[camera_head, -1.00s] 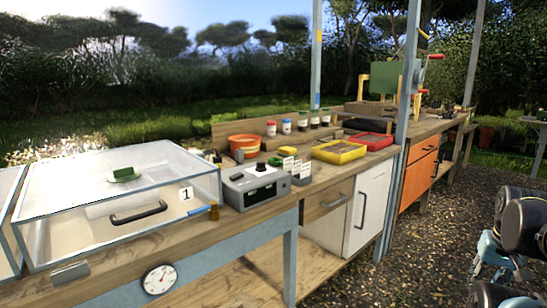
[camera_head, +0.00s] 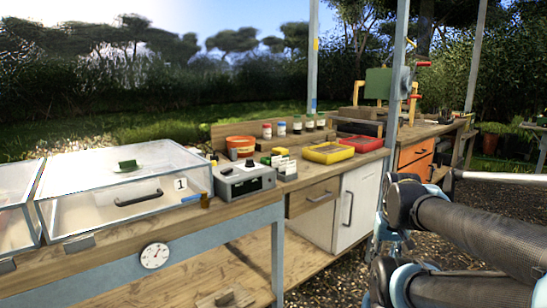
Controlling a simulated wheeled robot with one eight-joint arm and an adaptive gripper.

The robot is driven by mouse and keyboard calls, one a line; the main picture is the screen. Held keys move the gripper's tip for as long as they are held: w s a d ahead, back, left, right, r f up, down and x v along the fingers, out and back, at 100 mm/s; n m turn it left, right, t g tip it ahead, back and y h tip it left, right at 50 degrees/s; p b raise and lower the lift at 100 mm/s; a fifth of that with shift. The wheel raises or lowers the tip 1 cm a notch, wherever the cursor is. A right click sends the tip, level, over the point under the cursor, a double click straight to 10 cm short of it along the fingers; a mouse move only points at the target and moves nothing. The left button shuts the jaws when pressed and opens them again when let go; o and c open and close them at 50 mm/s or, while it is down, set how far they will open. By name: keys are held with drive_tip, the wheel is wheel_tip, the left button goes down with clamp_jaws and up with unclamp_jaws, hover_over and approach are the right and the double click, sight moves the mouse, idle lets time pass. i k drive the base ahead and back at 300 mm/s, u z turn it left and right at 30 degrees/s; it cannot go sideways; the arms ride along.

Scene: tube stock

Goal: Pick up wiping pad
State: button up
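No object is clearly recognisable as the wiping pad. A small green block (camera_head: 127,165) shows at the top of the clear box on the left; I cannot tell whether it is the pad. A flat wooden piece with a dark handle (camera_head: 228,297) lies low at the bottom edge of the view, and I cannot tell what it is either. My arm's dark and light-blue links fill the right side. My gripper cannot be made out.
The clear lidded box (camera_head: 85,215) with a dark handle stands on the bench, beside a grey device (camera_head: 246,181). An orange tub (camera_head: 241,144), several jars and yellow (camera_head: 327,153) and red (camera_head: 362,144) trays are further right. A blue post (camera_head: 396,80) rises near my arm.

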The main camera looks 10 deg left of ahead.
sight(277, 152)
drive_tip(key=u, duration=0.05)
drive_tip(key=i, duration=1)
drive_tip(key=z, duration=0.05)
